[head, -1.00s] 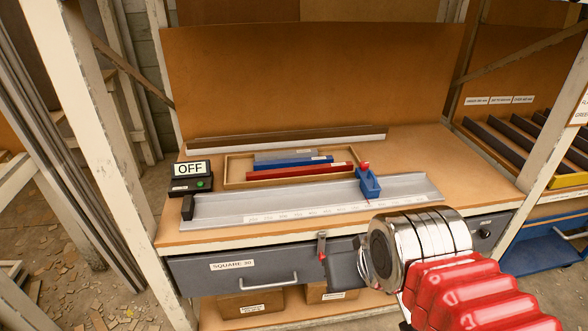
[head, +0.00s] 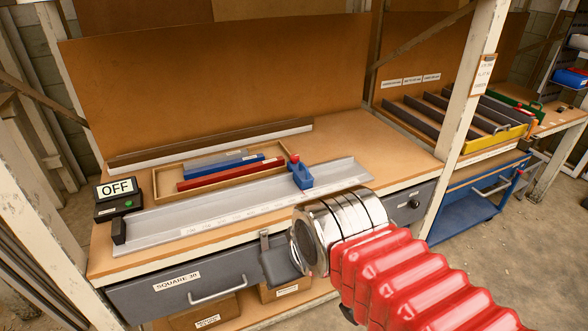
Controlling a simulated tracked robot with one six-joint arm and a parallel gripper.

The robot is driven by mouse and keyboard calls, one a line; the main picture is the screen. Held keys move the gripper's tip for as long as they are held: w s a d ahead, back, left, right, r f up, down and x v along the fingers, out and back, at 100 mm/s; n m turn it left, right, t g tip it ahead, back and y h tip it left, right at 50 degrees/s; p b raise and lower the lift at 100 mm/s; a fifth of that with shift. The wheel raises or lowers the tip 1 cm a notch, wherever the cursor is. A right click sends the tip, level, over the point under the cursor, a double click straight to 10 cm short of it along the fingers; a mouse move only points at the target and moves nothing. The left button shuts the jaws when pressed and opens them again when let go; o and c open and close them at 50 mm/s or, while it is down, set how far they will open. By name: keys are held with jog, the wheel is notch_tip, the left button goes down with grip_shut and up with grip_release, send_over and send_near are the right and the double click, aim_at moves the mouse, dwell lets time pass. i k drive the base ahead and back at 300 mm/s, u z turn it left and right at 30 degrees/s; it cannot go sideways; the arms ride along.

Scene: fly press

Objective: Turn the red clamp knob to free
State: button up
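The small red knob (head: 294,158) sits on top of a blue sliding stop (head: 302,177). The stop stands near the right end of a long grey metal channel with a scale (head: 240,200) on the bench. How the knob is turned cannot be read at this size. My arm, with a chrome joint and red bellows, reaches in from the lower right in front of the bench. The arm is apart from the knob in the picture. No gripper fingers show.
A display reading OFF (head: 117,187) stands at the bench's left end. A wooden tray (head: 163,187) holds blue and red bars behind the channel. A grey drawer (head: 150,296) is under the top. A white post (head: 466,95) rises at the right, with a rack of dark channels (head: 440,115) beyond.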

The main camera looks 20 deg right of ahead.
aim_at(294, 158)
jog(key=k, duration=0.65)
jog(key=z, duration=0.55)
jog(key=i, duration=1.7)
jog(key=u, duration=0.55)
